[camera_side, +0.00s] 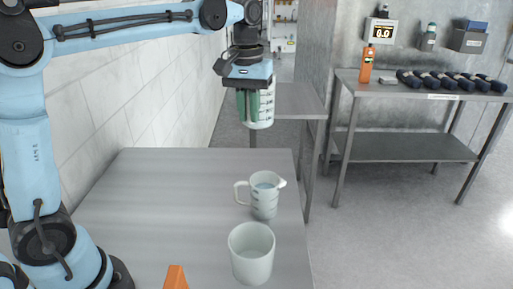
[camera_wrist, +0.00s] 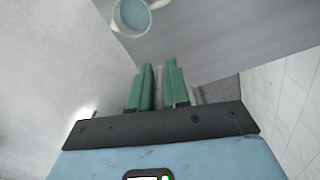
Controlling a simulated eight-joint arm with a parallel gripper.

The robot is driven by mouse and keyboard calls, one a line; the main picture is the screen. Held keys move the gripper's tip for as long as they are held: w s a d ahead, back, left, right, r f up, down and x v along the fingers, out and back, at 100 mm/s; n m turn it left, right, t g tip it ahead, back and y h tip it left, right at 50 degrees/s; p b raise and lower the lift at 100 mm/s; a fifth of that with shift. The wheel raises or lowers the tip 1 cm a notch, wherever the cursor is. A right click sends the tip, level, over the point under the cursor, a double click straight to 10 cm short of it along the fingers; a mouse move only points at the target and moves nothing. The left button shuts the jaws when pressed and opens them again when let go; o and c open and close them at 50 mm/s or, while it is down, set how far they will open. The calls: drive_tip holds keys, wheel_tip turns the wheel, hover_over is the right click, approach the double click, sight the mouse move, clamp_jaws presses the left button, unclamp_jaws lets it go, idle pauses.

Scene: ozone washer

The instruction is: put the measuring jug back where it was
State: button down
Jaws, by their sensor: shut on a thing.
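My gripper (camera_side: 249,118) is raised well above the table, its green fingers pointing down and shut on a white marked vessel (camera_side: 267,108). The fingers hide part of this vessel, and I cannot see whether it has a handle. In the wrist view a narrow grey strip shows between the fingers (camera_wrist: 156,85). A pale measuring jug (camera_side: 265,202) with handle, spout and dark marks stands upright on the table below, apart from the gripper, bluish inside. What looks like this jug also shows at the top of the wrist view (camera_wrist: 132,15), near the table edge.
A white open cup (camera_side: 252,252) stands in front of the jug on the grey table (camera_side: 170,185). An orange tip (camera_side: 175,278) shows at the front edge. The table's left and middle are clear. A shelf bench (camera_side: 410,92) with an orange bottle (camera_side: 367,64) stands at right.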

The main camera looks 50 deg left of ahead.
drive_tip(key=shift+w+a+f+n, duration=0.25)
drive_tip(key=shift+f+n, duration=0.2)
drive_tip(key=shift+f, duration=2.6)
drive_tip(key=shift+w+a+f+n, duration=0.2)
drive_tip(key=shift+f+n, duration=0.2)
drive_tip(key=shift+f, duration=2.65)
drive_tip(key=shift+w+a+f+n, duration=0.25)
drive_tip(key=shift+f+n, duration=0.2)
drive_tip(key=shift+f, duration=2.6)
drive_tip(key=c, duration=1.1)
unclamp_jaws()
drive_tip(key=shift+f, duration=0.1)
